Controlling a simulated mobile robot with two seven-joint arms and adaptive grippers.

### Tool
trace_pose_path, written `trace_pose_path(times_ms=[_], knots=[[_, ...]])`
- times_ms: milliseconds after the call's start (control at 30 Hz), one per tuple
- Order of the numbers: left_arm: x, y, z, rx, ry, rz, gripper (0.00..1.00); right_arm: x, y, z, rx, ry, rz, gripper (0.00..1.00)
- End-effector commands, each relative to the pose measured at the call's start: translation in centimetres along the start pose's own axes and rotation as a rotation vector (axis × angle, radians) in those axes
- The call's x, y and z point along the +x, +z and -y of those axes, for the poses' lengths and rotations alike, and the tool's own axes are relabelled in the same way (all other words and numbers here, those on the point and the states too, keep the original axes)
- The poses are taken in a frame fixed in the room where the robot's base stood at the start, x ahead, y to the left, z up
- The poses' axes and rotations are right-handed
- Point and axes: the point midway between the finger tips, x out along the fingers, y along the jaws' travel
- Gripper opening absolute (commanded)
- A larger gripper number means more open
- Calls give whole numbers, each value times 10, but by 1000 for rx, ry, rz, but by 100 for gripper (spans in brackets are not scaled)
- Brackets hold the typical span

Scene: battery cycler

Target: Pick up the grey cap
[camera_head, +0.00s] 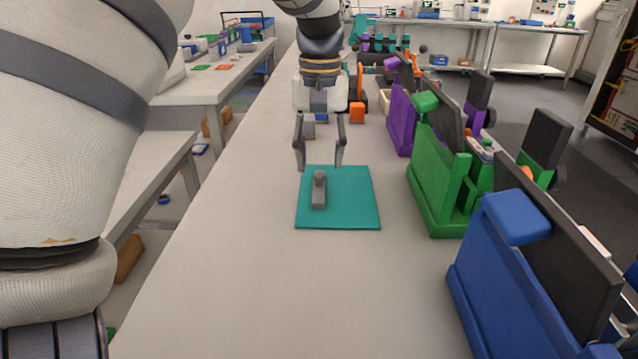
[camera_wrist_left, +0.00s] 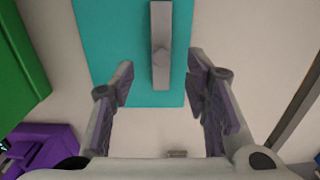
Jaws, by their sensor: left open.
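The grey cap (camera_head: 319,190) lies on a teal mat (camera_head: 352,200) on the long table. It is a slim grey bar with a small raised knob on top. In the left wrist view the cap (camera_wrist_left: 161,45) shows at the top middle, running lengthwise in line with the gap between my fingers. My left gripper (camera_head: 320,165) is open and empty, with its fingers pointing down just beyond the mat's far edge. The left gripper (camera_wrist_left: 160,80) also shows in its wrist view, with its fingers apart and the cap's near end just ahead of them. My right gripper is not in view.
Blue (camera_head: 500,265), green (camera_head: 432,180) and purple (camera_head: 401,120) holders with dark panels stand along the table's right side. Orange and other coloured parts (camera_head: 357,112) lie beyond my left gripper. The table left of and in front of the mat is clear.

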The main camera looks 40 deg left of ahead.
Motion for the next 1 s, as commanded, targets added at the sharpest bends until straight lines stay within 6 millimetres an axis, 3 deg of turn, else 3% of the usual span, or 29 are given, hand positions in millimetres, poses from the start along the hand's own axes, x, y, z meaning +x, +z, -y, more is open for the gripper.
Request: trace_pose_path(times_ms=[233, 467, 500, 667, 1000], knots=[[44, 1, 2, 0, 1, 2, 42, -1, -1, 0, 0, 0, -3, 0], [49, 1, 1, 0, 2, 0, 42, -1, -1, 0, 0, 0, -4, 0], [49, 1, 2, 0, 2, 0, 40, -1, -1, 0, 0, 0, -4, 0], [49, 0, 2, 0, 2, 0, 4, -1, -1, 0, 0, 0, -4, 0], [46, 0, 1, 0, 2, -1, 3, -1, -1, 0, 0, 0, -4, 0]])
